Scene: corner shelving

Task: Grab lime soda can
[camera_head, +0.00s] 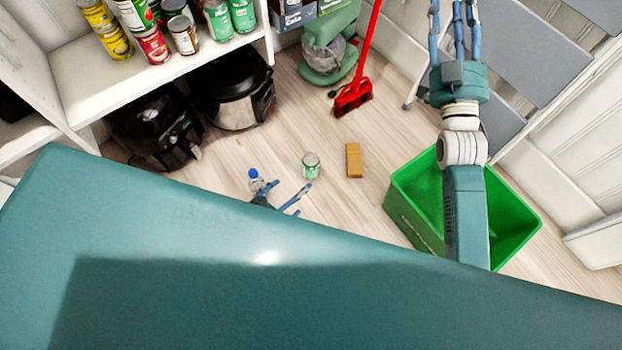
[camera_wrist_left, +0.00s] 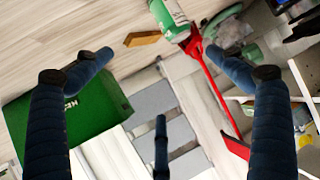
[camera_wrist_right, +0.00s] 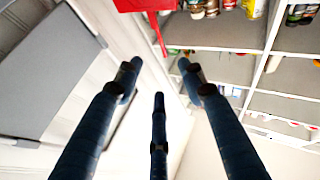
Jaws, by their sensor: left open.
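A green and white can (camera_head: 311,166) stands on the floor in the head view. It also shows at the top of the left wrist view (camera_wrist_left: 168,18), cut by the frame edge. Its label cannot be read, so I cannot tell for sure that it is the lime soda. My left gripper (camera_head: 280,184) is open and empty, just left of the can, its fingers partly hidden by my teal body. My right gripper (camera_head: 455,15) is high at the top right, with its fingers spread and empty in the right wrist view (camera_wrist_right: 157,65).
Similar green cans (camera_head: 242,14) stand on the white shelf (camera_head: 85,70) among other tins. A brown block (camera_head: 354,160) lies right of the floor can. A green crate (camera_head: 412,215) is farther right. Black cookers (camera_head: 233,85) and a red broom (camera_head: 354,97) stand behind. Bare floor surrounds the can.

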